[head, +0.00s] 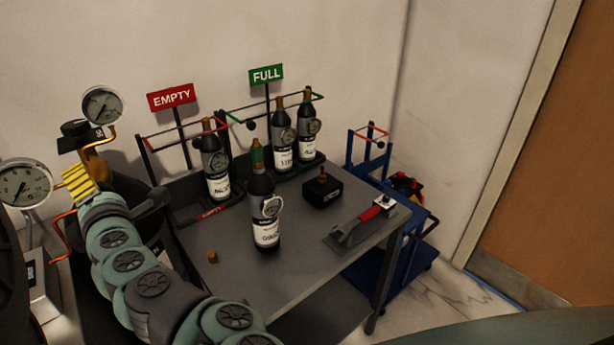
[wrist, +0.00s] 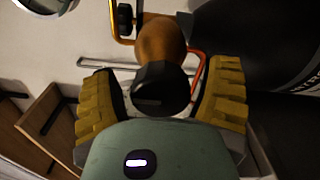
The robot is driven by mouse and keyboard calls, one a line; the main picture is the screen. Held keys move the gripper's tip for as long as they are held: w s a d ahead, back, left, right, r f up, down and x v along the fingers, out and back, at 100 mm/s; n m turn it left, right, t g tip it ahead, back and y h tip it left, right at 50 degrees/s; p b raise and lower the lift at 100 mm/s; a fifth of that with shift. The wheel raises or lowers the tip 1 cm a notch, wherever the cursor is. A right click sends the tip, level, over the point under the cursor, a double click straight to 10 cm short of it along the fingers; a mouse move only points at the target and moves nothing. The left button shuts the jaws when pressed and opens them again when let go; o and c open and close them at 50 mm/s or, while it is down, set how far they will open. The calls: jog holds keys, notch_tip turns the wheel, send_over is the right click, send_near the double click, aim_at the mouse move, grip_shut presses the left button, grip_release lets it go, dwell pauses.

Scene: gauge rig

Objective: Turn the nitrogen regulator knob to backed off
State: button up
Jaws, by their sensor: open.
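The regulator has a brass body (wrist: 162,42) with a black round knob (wrist: 160,88) facing the wrist camera. My gripper (wrist: 162,72) is open, with one yellow ribbed finger on each side of the knob. A gap shows on both sides, so the fingers do not appear to touch it. In the head view my gripper (head: 82,182) is at the left, close to the brass body (head: 97,165). The knob's front is hidden there by the gripper. One round gauge (head: 102,104) stands above the regulator and another (head: 22,186) is at the left edge.
A dark cylinder (wrist: 265,45) is close on the right in the wrist view. An orange-red tube (head: 62,232) runs beside my gripper. A grey table (head: 210,285) holds several small bottles, a black box (head: 322,190) and a red-handled tool (head: 365,218). A blue cart (head: 420,232) stands behind it.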

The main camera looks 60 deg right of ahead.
jog(key=v, duration=0.7)
jog(key=shift+s+d, duration=0.1)
jog(key=shift+s, duration=0.1)
jog(key=shift+r, duration=0.1)
dwell(0.3)
